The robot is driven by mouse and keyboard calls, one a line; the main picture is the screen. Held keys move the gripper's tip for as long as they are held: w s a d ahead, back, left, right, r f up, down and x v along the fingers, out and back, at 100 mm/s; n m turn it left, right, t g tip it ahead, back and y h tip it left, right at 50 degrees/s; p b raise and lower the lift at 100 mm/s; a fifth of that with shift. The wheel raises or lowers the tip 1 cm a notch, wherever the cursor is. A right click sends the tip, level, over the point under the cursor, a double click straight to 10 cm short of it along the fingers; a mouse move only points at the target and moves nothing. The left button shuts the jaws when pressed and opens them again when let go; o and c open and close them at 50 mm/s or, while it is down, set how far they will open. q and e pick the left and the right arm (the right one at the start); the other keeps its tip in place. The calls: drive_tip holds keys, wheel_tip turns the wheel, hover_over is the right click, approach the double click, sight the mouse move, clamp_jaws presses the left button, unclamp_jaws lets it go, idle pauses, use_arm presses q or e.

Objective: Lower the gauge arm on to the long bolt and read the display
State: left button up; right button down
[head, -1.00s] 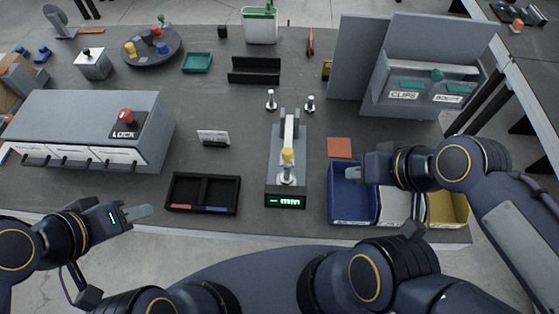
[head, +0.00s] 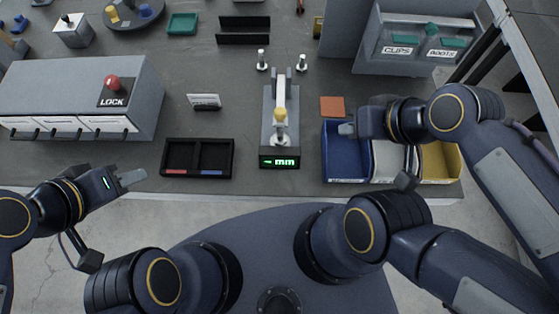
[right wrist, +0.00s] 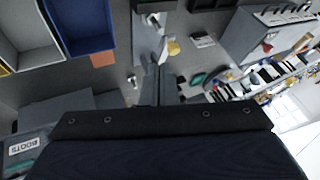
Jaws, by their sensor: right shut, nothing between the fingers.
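The gauge (head: 267,140) stands near the front middle of the table. Its arm carries a yellow knob (head: 279,114), with a silver round piece (head: 281,137) below; I cannot tell whether that is a bolt or part of the gauge. The green display (head: 279,162) shows a dash and "mm", no number. Two silver bolts stand upright behind it, a left one (head: 262,61) looking slightly taller than the right one (head: 301,64). My right gripper (head: 346,129) is shut and empty above the blue bin, right of the gauge. My left gripper (head: 133,179) is at the front edge; its jaw state is unclear.
A blue bin (head: 346,167) stands right of the gauge beside a white and a yellow bin (head: 440,160). A black divided tray (head: 198,143) lies left of it. A grey LOCK cabinet (head: 80,85) is at left. An orange square (head: 332,106) lies behind the blue bin.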

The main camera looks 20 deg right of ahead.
drive_tip(key=c, duration=1.8)
unclamp_jaws()
drive_tip(key=shift+w, duration=0.15)
drive_tip(key=o, duration=0.7)
drive_tip(key=w+m+g, duration=0.1)
drive_tip(key=w, duration=0.1)
drive_tip(key=w+a+m+g, duration=0.1)
drive_tip(key=w, duration=0.2)
drive_tip(key=w+f+g+h, duration=0.1)
drive_tip(key=w, duration=0.2)
drive_tip(key=shift+a+m+b, duration=0.4)
drive_tip(key=m+g+h, duration=0.3)
hover_over(280, 111)
drive_tip(key=f, duration=0.5)
drive_tip(key=shift+s+d+f, duration=0.1)
drive_tip(key=shift+s+d, duration=0.05)
drive_tip(key=shift+d, duration=0.05)
drive_tip(key=shift+a+f, duration=0.2)
drive_tip(key=shift+f, duration=0.35)
wheel_tip(280, 111, down, 7)
drive_tip(key=shift+f, duration=0.1)
clamp_jaws()
